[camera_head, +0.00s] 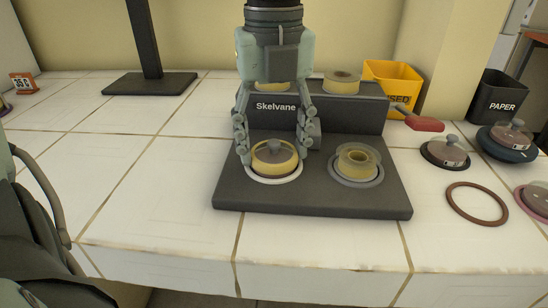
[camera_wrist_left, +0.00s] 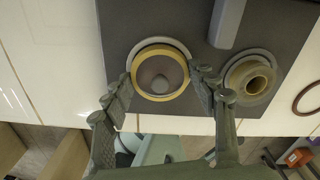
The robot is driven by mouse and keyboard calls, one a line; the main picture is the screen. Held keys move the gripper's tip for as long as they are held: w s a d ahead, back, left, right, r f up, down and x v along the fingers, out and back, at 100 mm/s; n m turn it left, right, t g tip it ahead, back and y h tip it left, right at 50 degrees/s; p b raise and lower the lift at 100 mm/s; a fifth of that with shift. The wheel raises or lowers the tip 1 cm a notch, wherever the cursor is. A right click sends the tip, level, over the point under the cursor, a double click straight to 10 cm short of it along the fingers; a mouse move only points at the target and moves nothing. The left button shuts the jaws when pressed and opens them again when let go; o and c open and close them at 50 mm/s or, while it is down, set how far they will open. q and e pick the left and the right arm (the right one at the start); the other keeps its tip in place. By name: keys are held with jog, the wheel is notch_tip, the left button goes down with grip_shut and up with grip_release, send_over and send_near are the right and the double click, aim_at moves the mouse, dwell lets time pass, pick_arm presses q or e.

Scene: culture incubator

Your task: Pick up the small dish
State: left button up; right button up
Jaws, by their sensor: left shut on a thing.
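In the left wrist view the dish (camera_wrist_left: 160,89) shows between the fingertips of the left gripper (camera_wrist_left: 164,80). I cannot tell whether it is lifted clear of the stand. My right gripper is not in view.
A spool-like yellowish piece (camera_head: 357,160) sits front right on the stand; another (camera_head: 341,80) is on the raised back step. To the right are lidded dishes (camera_head: 445,151), a brown ring (camera_head: 477,203), a yellow bin (camera_head: 395,78) and a black PAPER bin (camera_head: 497,97). The left tiles are mostly clear.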

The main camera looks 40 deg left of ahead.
pick_arm(q)
jog(key=shift+c, duration=1.2)
